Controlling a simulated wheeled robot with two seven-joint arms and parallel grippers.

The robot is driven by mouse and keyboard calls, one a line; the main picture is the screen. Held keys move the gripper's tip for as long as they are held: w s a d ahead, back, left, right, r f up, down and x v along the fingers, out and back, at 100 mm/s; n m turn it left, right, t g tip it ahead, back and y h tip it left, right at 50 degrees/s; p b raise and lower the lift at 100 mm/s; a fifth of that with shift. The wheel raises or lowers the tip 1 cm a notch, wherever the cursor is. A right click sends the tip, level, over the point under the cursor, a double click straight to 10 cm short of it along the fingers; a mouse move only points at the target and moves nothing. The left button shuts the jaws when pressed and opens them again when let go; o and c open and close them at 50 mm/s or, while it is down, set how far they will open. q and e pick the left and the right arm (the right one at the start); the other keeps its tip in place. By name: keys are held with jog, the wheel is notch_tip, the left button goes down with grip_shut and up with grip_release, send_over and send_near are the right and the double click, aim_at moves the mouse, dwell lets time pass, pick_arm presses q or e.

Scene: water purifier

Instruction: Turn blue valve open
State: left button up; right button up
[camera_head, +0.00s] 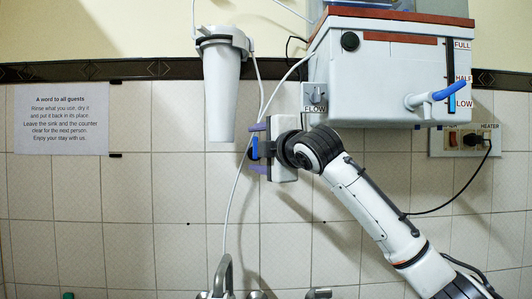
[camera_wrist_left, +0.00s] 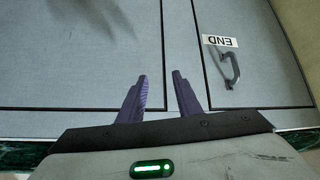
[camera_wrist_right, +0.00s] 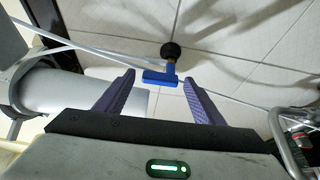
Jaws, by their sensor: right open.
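In the right wrist view the handle lies across the gap at the fingertips; contact is not clear. My left gripper (camera_wrist_left: 160,76) is outside the head view, with its fingers apart and empty before a grey cabinet front.
A white water purifier (camera_head: 385,80) with a blue-levered tap (camera_head: 451,93) hangs at the upper right. The filter cylinder (camera_head: 221,90) and a thin white tube are close by. A faucet (camera_head: 224,275) is below. A cabinet handle (camera_wrist_left: 231,68) shows beside the "END" label.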

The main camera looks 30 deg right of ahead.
jog(key=s+b, duration=0.1)
jog(key=s, duration=0.7)
jog(key=shift+a+b, duration=0.2)
jog(key=shift+b, duration=0.2)
